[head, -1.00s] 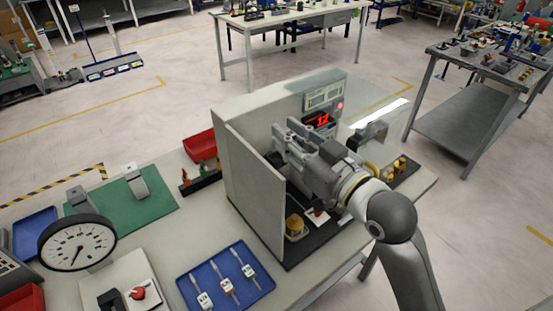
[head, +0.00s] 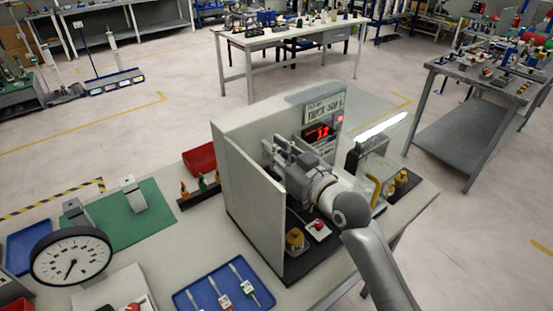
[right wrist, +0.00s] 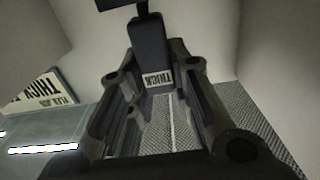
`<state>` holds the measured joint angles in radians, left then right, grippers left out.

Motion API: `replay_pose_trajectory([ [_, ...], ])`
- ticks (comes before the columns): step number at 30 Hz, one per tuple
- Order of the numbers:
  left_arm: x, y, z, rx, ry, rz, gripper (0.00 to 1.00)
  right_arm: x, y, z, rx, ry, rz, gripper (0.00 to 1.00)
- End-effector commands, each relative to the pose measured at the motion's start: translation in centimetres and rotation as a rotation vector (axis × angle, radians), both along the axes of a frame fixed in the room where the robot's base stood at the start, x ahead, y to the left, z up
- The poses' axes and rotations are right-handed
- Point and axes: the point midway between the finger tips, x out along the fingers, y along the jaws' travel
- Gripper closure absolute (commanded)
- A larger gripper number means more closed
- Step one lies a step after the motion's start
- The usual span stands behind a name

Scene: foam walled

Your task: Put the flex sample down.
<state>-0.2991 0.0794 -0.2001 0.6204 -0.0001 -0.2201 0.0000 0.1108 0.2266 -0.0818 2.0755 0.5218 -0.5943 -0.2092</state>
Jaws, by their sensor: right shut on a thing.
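My right gripper (head: 278,158) reaches between the pale walls of a foam-walled booth (head: 255,195). The label appears upside down. The sample stands out between the fingers, close to the pale walls. A textured grey surface shows beneath it; I cannot tell whether they touch. In the head view the gripper hides the sample. My left gripper is not in view.
On the booth's dark floor are a yellow object (head: 295,240) and a white piece with a red top (head: 319,229). A red display (head: 318,133) is at the back. A clear-sided unit (head: 372,170) stands right. A blue tray (head: 222,290) and dial gauge (head: 72,256) are left.

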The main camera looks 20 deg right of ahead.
Motion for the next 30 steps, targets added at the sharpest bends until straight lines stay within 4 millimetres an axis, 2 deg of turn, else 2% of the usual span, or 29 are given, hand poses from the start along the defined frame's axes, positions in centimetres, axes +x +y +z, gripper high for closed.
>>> replay_pose_trajectory([
  [3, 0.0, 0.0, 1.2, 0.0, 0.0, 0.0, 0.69, 0.2, 0.0, -1.3, 0.0, 0.005, 0.001, 1.0],
  [7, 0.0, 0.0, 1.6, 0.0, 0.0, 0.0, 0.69, 0.1, -0.1, -2.4, -0.001, 0.002, -0.001, 1.0],
  [20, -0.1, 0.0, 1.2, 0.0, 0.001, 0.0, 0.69, 0.1, -0.1, -3.2, -0.001, 0.001, -0.001, 1.0],
  [21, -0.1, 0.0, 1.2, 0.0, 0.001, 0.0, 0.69, 0.1, -0.1, -3.2, -0.001, 0.001, -0.002, 0.77],
  [24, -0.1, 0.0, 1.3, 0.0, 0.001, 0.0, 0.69, 0.1, -0.1, -3.1, -0.001, 0.001, -0.002, 0.64],
  [26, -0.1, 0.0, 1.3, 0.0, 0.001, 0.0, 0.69, 0.1, -0.1, -3.1, 0.0, 0.001, -0.002, 0.58],
  [30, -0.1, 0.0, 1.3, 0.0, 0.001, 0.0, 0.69, 0.1, -0.1, -3.1, 0.0, 0.0, -0.002, 0.58],
])
